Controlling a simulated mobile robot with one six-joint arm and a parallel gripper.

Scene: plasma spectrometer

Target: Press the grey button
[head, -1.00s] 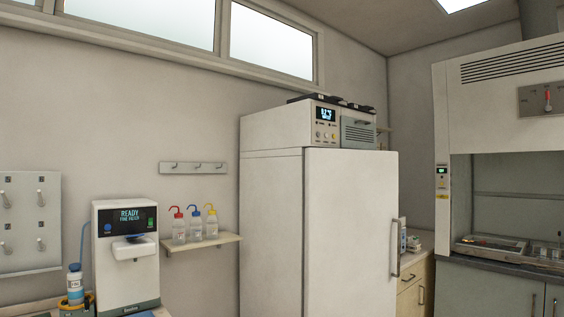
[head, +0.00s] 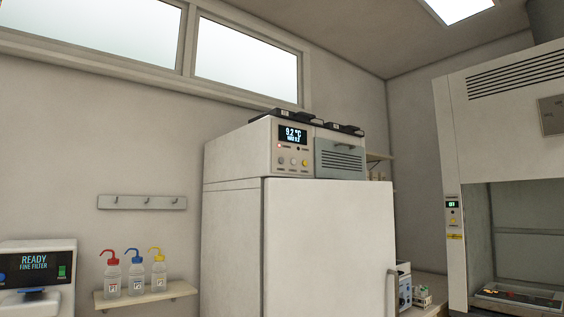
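A white fridge-like cabinet (head: 325,245) stands in the middle of the head view. Its top control panel has a lit display (head: 293,135) reading about 9.2 °C. Below the display is a row of small round buttons. The left one (head: 281,161) looks grey, the middle one (head: 293,161) looks yellowish, and the right one (head: 305,162) looks pale. The buttons are small, so their exact shades are hard to tell. A small red light shows above the row. My gripper is not in view, and nothing covers the panel.
A white instrument (head: 38,288) reading READY FINE FILTER stands at the lower left. A wall shelf (head: 150,295) holds three wash bottles, beneath a hook rail (head: 142,202). A fume hood (head: 505,150) is on the right. Black items lie on the cabinet top.

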